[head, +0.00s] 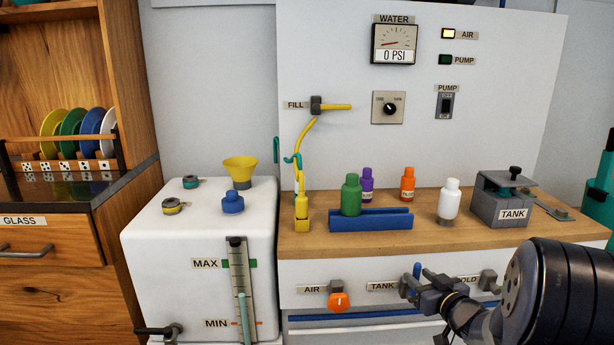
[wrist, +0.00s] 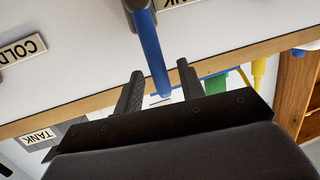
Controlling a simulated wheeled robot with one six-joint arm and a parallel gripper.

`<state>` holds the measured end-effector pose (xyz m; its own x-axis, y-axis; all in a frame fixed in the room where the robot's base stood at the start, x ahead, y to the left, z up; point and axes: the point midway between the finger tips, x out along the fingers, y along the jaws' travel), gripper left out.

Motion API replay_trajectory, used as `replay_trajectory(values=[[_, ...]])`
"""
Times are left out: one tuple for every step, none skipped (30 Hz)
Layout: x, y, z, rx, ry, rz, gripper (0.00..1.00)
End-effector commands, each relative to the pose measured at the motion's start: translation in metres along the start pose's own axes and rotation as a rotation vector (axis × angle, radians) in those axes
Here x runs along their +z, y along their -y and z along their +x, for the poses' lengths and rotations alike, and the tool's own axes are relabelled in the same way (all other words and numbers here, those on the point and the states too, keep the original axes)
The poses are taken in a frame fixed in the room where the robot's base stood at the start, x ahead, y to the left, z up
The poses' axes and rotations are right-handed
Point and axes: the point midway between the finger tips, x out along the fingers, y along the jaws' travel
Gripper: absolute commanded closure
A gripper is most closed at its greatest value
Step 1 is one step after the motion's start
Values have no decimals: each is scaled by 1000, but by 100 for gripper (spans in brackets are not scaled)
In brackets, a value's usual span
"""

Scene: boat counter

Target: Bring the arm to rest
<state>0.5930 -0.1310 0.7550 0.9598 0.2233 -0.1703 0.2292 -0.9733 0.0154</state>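My gripper (wrist: 161,80) is open, its two dark fingers apart. In the wrist view the tip of a blue valve lever (wrist: 153,48) shows between the fingers, with gaps on both sides; I cannot tell how deep it sits. In the head view my gripper (head: 425,284) is in front of the white panel by the left TANK label (head: 382,286). The blue lever (head: 417,269) points up there, partly hidden by the gripper. My dark arm reaches in from the lower right.
The wooden counter (head: 330,243) above holds a blue rack (head: 371,221), several bottles and a grey TANK box (head: 503,199). An orange AIR knob (head: 338,301) is left of my gripper. The COLD valve (head: 488,280) is close on the right. A white tank (head: 190,260) stands left.

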Motion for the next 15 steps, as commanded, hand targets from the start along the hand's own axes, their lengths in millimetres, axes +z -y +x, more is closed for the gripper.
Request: replay_trajectory(values=[[2,1,9,-1,0,0,63],[2,1,13,-1,0,0,63],[1,1,18,-2,0,0,63],[1,1,21,-2,0,0,63],[1,1,24,-1,1,0,63],[1,-1,23,0,-1,13,63],[0,-2,22,-2,-3,21,63],[0,-2,22,-3,-5,28,63],[0,-3,22,-5,-6,36,63],[0,-3,22,-5,-7,40,63],[0,-3,22,-6,-8,43,63],[0,-3,22,-6,-8,45,63],[0,-3,22,-7,-9,45,63],[0,-3,22,-7,-9,46,63],[0,-3,21,-7,-9,46,63]])
